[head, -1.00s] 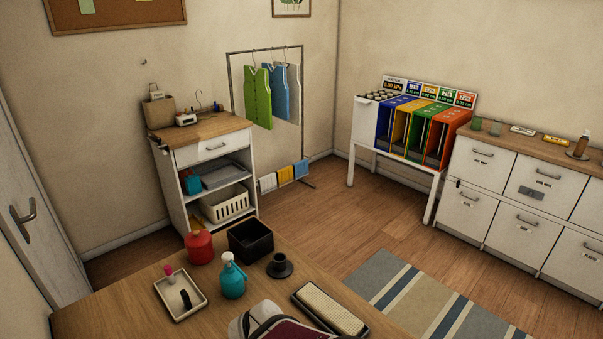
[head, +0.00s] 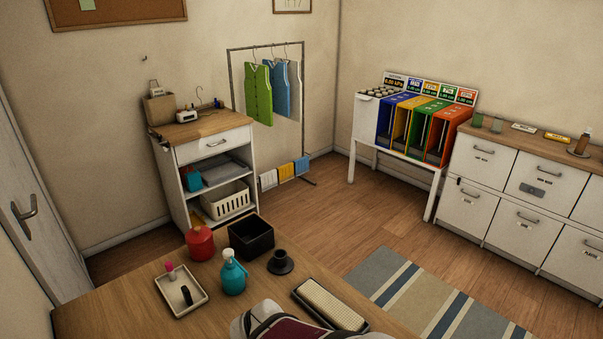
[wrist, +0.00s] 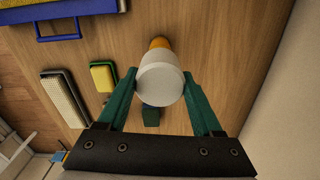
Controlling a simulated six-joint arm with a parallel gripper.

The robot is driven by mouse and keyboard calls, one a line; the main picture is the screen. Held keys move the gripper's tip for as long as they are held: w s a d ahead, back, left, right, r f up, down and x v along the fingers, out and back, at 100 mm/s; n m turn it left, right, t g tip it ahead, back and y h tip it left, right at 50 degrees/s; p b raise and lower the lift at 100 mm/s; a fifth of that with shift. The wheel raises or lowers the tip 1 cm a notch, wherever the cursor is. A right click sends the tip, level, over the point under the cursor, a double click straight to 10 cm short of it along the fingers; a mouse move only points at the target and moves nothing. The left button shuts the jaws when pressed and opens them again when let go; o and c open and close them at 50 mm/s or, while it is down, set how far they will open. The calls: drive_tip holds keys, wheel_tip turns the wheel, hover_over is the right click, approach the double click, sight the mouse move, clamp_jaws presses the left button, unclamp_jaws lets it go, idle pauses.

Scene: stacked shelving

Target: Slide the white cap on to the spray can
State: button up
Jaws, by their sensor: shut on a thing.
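In the wrist view, my gripper (wrist: 160,80) has its two green fingers closed on the sides of a white cap (wrist: 160,92), with its round pale face toward the camera. An orange part (wrist: 159,43), apparently the spray can, shows just beyond the cap's upper edge. The cap hides most of it, and I cannot tell whether the two touch or how far the cap is over it. My gripper, the cap and the orange part are not in the head view.
In the wrist view, a wooden surface holds a blue-edged tray (wrist: 60,38), a long bristled brush (wrist: 66,97) and a yellow-green sponge (wrist: 103,77) at left. The surface right of the cap is bare. The head view shows a teal spray bottle (head: 233,276) and a red container (head: 200,244).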

drive_tip(key=shift+f, duration=2)
idle(4.8)
idle(0.8)
drive_tip(key=o, duration=0.7)
